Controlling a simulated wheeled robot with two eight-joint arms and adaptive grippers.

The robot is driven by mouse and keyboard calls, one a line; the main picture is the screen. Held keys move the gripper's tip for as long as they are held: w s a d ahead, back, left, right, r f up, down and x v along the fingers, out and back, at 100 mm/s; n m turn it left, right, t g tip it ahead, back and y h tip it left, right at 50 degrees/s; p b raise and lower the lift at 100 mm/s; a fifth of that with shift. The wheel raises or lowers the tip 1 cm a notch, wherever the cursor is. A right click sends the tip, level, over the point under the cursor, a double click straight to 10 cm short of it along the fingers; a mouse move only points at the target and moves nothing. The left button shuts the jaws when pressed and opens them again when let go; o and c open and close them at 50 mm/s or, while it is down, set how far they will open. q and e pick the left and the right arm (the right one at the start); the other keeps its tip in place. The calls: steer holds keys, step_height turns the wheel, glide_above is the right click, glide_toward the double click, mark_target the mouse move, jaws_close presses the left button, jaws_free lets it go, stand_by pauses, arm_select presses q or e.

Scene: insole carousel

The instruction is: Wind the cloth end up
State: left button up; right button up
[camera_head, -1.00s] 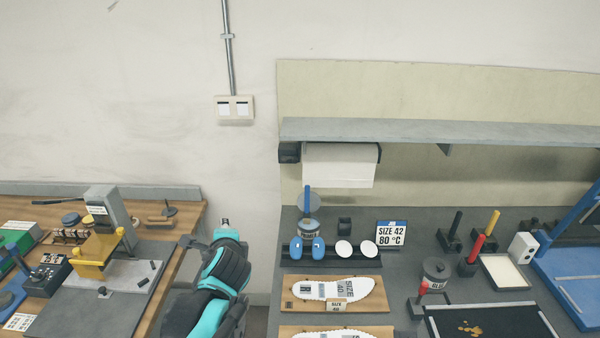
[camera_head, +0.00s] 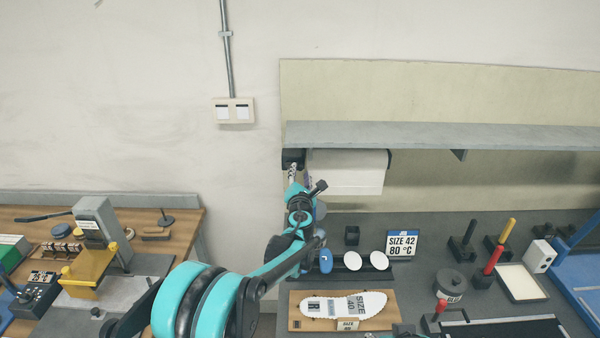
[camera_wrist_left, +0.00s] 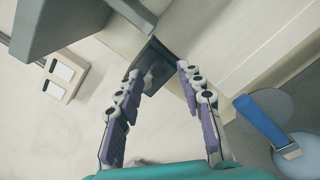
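The white cloth (camera_head: 347,178) hangs from a roll under the grey shelf, its lower edge loose and straight. A black end piece (camera_head: 293,158) is at the roll's left end; it also shows in the left wrist view (camera_wrist_left: 153,62). My left gripper (camera_head: 292,172) is raised just below this end piece in the head view. In the left wrist view my left gripper (camera_wrist_left: 158,75) is open, its purple-padded fingers apart, with the black end piece beyond and between the fingertips. Contact cannot be told.
The shelf (camera_head: 430,134) runs above the roll. A blue-handled tool (camera_wrist_left: 262,122) stands close to the right finger in the wrist view. Below are a size sign (camera_head: 403,245), white discs (camera_head: 353,261) and an insole board (camera_head: 300,322). A wall socket (camera_head: 234,111) is at left.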

arm_select(q)
steer(key=shift+w, duration=1.2)
steer(key=shift+r, duration=0.1)
jaws_close()
steer(key=shift+r, duration=0.1)
